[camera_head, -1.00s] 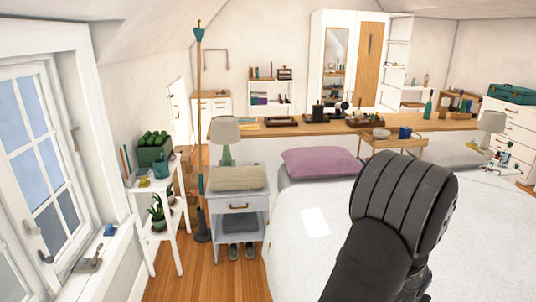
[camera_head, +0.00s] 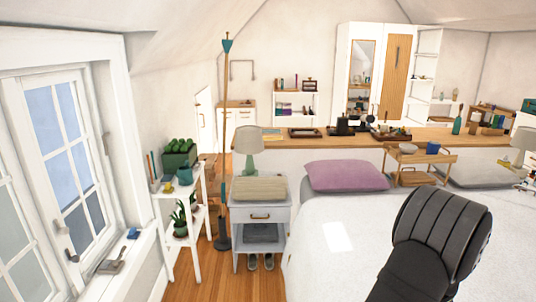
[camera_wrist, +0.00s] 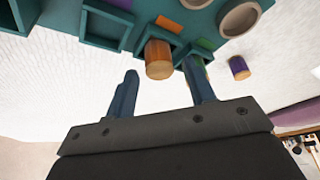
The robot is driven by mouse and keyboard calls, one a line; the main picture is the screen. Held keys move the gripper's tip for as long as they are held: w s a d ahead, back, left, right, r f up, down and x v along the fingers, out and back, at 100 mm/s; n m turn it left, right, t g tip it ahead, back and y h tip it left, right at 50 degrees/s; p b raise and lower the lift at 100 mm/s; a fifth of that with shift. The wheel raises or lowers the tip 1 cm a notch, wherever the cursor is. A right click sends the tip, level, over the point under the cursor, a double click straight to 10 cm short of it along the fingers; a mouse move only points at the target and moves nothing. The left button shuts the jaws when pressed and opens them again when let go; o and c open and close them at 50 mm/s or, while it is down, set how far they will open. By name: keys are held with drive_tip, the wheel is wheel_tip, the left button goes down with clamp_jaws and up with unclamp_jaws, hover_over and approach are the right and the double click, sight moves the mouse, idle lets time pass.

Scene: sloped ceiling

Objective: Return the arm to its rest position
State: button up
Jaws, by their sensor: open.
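My gripper (camera_wrist: 160,72) shows in the wrist view with its two dark blue fingers spread apart and nothing clasped between them. A wooden cylinder (camera_wrist: 158,60) appears just past the gap between the fingertips, against a teal box with open compartments (camera_wrist: 105,25). I cannot tell how far the fingertips are from it. In the head view, a rounded dark link of my arm (camera_head: 440,235) is at the lower right, over the white bed. The gripper itself is not visible in that view.
A purple cylinder (camera_wrist: 239,68) lies apart from the teal box on the white surface. The bed (camera_head: 330,265) carries a purple pillow (camera_head: 345,176). A grey nightstand (camera_head: 260,222), a white plant shelf (camera_head: 185,240) and a window (camera_head: 55,160) are to the left. A wooden tray table (camera_head: 418,160) stands behind.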

drive_tip(key=v, duration=1.2)
drive_tip(key=x, duration=1.2)
drive_tip(key=shift+f, duration=0.3)
wheel_tip(320, 180, up, 5)
drive_tip(key=shift+f, duration=0.1)
drive_tip(key=s+d+r, duration=0.2)
drive_tip(key=s+r, duration=0.5)
drive_tip(key=s, duration=0.5)
drive_tip(key=w+a+f, duration=0.2)
drive_tip(key=w+a, duration=0.1)
drive_tip(key=w, duration=0.4)
drive_tip(key=w+a+f+n, duration=0.1)
drive_tip(key=w+a+f, duration=0.1)
drive_tip(key=w, duration=0.6)
drive_tip(key=w+a+f+n, duration=0.1)
drive_tip(key=w+a+f, duration=0.2)
drive_tip(key=w, duration=0.5)
drive_tip(key=shift+a+f+y, duration=0.25)
drive_tip(key=shift+a+y, duration=0.1)
drive_tip(key=shift+y, duration=0.05)
